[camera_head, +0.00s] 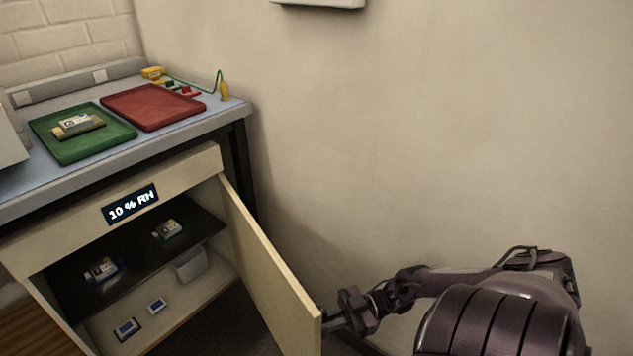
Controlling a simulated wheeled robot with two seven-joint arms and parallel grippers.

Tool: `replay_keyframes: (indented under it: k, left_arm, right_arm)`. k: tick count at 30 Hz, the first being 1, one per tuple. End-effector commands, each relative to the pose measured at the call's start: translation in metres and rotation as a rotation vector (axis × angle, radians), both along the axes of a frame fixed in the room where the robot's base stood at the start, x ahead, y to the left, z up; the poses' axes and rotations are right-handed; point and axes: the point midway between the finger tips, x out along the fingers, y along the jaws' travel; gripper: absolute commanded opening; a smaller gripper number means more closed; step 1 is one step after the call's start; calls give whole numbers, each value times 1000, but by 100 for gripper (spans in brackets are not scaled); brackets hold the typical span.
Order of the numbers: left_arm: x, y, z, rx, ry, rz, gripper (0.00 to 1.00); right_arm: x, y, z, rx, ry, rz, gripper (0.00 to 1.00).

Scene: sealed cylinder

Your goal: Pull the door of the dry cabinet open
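The dry cabinet (110,205) stands under the bench at the left, with a lit display on its top panel. Its door (268,275) stands open, swung out on the right side, so the shelves inside show. My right gripper (326,322) is at the door's free edge, low in the view. Part of the gripper is hidden behind the door, and I cannot tell whether its fingers are shut on a handle or apart from it. My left gripper is not in the picture.
A dark shelf (128,255) inside holds small devices; more items lie on the cabinet floor. A bare wall (420,150) stands behind my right arm.

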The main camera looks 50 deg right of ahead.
Motion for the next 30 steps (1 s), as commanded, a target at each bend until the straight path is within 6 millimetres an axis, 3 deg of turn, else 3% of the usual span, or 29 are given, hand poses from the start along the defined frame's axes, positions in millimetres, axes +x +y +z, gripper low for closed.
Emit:
replay_keyframes:
  k: [14, 15, 18, 30]
  left_arm:
    - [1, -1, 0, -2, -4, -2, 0]
    - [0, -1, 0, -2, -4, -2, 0]
    - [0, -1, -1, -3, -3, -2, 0]
    - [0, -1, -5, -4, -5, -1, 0]
  right_arm:
    - [-1, -3, -2, -2, 7, 0, 0]
    - [-1, -3, -2, -2, 7, 0, 17]
    - [-1, -3, -2, -2, 5, 0, 28]
    - [-1, -3, 6, -1, 2, 0, 28]
